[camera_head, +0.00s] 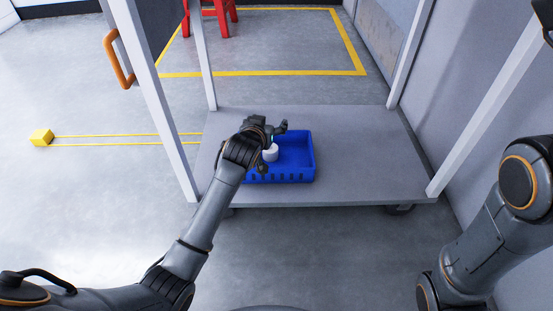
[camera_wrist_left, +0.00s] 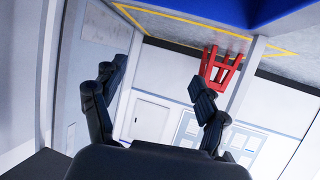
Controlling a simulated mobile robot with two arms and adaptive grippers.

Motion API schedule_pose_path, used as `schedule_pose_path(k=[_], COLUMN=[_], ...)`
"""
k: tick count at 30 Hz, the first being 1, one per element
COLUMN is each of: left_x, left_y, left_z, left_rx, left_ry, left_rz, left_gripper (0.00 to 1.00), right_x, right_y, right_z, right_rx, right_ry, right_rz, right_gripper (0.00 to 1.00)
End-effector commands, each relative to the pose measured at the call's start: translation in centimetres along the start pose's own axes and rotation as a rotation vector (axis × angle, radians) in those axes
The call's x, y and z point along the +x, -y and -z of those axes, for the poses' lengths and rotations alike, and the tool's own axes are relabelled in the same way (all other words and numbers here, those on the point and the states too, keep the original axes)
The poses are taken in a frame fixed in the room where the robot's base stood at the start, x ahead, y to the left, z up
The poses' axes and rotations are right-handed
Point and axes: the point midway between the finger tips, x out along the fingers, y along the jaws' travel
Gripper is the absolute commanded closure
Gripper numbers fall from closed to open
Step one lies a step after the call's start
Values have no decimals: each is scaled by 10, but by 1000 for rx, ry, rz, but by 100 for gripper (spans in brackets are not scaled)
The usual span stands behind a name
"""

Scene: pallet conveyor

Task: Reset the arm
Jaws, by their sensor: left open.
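My left gripper (camera_head: 273,148) is over the blue crate (camera_head: 296,174), at its left part, with its fingers spread. In the left wrist view its two fingers (camera_wrist_left: 152,78) stand apart with nothing between them. A white round object (camera_head: 270,153) shows in the crate, close by the gripper in the picture and partly covered by it; I cannot tell whether they touch. My right arm (camera_head: 495,235) is at the right edge, bent upward; its gripper is not clearly shown.
The crate sits on a grey platform cart (camera_head: 345,130) with white upright posts (camera_head: 510,100). A red stool (camera_head: 212,14) stands behind, near a yellow floor outline. A grey wall is at right.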

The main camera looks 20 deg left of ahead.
Motion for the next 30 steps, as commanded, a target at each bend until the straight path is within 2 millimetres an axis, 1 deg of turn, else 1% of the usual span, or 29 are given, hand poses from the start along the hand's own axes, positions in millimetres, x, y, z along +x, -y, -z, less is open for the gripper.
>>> schedule_pose_path(k=[1, 3, 6, 10, 20, 23, 26, 29, 30], left_x=[-4, -7, -10, -12, -11, -17, -36, -76, -98], left_y=[0, 0, 0, 0, 0, -4, -16, -37, -46], left_z=[9, 18, 24, 28, 28, 35, 61, 104, 124], left_rx=[0, -1, -1, 0, 0, 4, 16, 30, 33], left_ry=[-3, -3, -1, 0, 0, -26, -123, -302, -388], left_rz=[0, 0, 0, 0, 0, -12, -55, -128, -162], left_gripper=[27, 27, 27, 27, 27, 27, 27, 27, 27], right_x=[0, 0, 0, 0, 0, 1, 0, -5, -9], right_y=[0, 0, 0, 0, 0, -2, -6, -12, -15], right_z=[0, 0, 0, 0, 0, -5, -19, -38, -45], right_rx=[0, 0, 0, 0, 0, 1, 6, 14, 18], right_ry=[0, 0, -1, -1, -1, 12, 49, 111, 140], right_rz=[0, 1, 1, 1, 1, -3, -16, -39, -50], right_gripper=[100, 100, 100, 100, 100, 100, 100, 100, 100])
